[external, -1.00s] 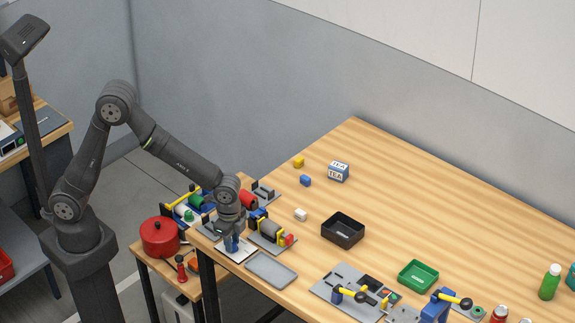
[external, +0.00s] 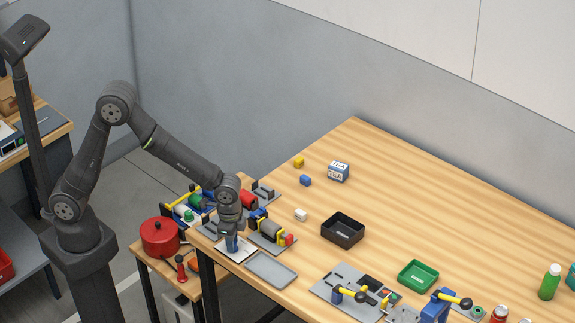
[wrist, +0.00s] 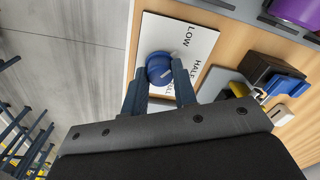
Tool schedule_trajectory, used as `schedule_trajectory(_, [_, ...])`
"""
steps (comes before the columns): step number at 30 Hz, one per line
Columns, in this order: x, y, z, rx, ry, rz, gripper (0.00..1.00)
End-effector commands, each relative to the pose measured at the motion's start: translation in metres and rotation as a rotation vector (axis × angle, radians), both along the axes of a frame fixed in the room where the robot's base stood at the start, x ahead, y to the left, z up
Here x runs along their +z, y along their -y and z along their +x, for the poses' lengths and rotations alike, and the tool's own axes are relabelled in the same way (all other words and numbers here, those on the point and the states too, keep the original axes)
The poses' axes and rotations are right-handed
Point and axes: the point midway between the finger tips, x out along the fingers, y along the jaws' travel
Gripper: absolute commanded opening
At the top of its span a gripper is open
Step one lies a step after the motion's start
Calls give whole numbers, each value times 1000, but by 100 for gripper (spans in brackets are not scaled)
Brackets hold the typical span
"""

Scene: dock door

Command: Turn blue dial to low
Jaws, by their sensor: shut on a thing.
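The blue dial (wrist: 160,67) sits on a white plate (wrist: 202,42) lettered LOW, HALF and a partly hidden FULL. In the wrist view LOW is toward the top, HALF right of the dial, FULL below it. My gripper (wrist: 157,76) is shut on the dial, one finger on each side. A small pale mark shows on the dial; which word it points to is hard to tell. In the external view my gripper (external: 233,244) points down over the white plate (external: 236,256) at the table's near left corner and hides most of the dial.
A grey tray (external: 271,269) lies right of the plate. A fixture with a grey cylinder (external: 271,231) stands close behind it. A black bin (external: 342,229) is farther right. A red pot (external: 160,238) is on a lower side table.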

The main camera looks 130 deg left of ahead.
Motion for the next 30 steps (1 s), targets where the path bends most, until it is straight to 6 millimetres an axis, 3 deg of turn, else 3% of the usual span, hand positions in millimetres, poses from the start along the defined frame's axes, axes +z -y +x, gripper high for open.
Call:
schedule_trajectory(1, [1,0,0,0,1,0,3])
schedule_trajectory(2, [1,0,0,-1,1,0,30])
schedule_trajectory(5, [1,0,0,-1,1,0,47])
schedule_trajectory(17, [9,0,1,-1,3,1,47])
schedule_trajectory(20, [24,0,1,-1,4,3,47])
schedule_trajectory(30, [107,2,2,-1,5,4,47])
